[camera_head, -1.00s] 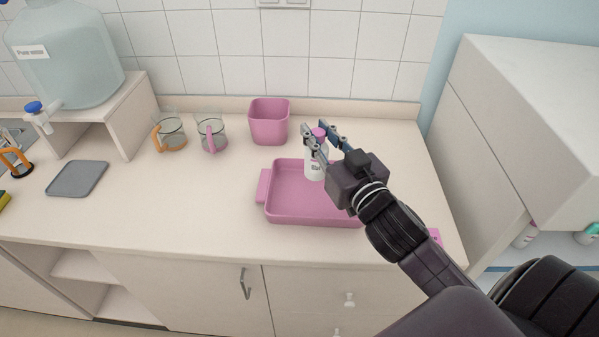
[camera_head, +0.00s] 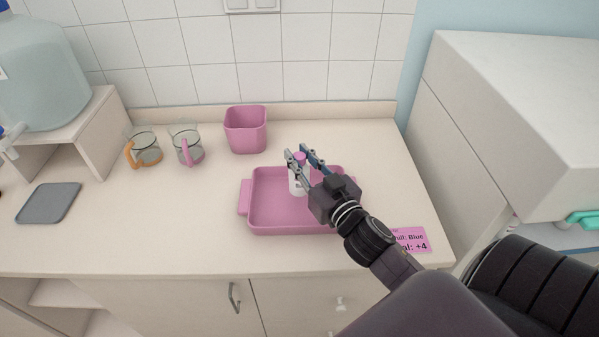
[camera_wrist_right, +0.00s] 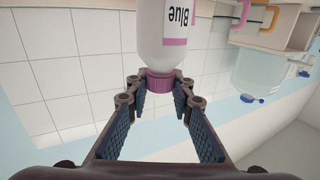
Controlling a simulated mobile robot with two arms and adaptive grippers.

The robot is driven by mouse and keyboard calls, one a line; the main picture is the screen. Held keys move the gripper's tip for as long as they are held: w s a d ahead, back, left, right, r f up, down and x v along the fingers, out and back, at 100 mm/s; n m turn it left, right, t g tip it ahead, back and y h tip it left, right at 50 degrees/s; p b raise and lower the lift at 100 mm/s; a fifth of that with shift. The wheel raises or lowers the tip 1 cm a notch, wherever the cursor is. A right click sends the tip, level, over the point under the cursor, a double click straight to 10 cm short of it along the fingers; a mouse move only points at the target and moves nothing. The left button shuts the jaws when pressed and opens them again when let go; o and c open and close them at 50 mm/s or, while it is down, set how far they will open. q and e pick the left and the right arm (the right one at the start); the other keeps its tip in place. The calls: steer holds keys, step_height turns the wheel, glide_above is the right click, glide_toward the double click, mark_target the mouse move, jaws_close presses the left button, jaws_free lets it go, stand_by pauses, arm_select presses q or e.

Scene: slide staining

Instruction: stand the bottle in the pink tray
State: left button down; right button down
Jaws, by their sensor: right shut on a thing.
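The bottle (camera_head: 297,187) is white with a pink cap and looks upright, over the inside of the pink tray (camera_head: 268,213). My right gripper (camera_head: 298,154) is shut on the bottle near its cap. In the right wrist view the bottle (camera_wrist_right: 165,32) shows the word "Blue", and its pink cap lies between the fingers (camera_wrist_right: 160,90). I cannot tell whether the bottle's base touches the tray floor. My gripper and wrist hide the tray's right part. My left gripper is not in view.
A pink bin (camera_head: 246,132) stands behind the tray. Two glass mugs (camera_head: 146,152) (camera_head: 187,150) stand to the left of the bin. A grey mat (camera_head: 48,203) lies at the far left. A pink label (camera_head: 412,240) lies at the right front. The counter left of the tray is clear.

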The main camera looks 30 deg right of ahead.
mark_target(296, 188)
steer(key=shift+f, duration=0.3)
step_height(296, 188, down, 4)
steer(key=shift+r, duration=0.2)
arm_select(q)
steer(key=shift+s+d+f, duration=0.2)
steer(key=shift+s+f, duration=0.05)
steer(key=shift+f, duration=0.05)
arm_select(e)
steer(key=shift+f, duration=0.25)
steer(key=shift+f+b, duration=0.15)
steer(key=shift+b, duration=0.15)
steer(key=c, duration=1.7)
jaws_free()
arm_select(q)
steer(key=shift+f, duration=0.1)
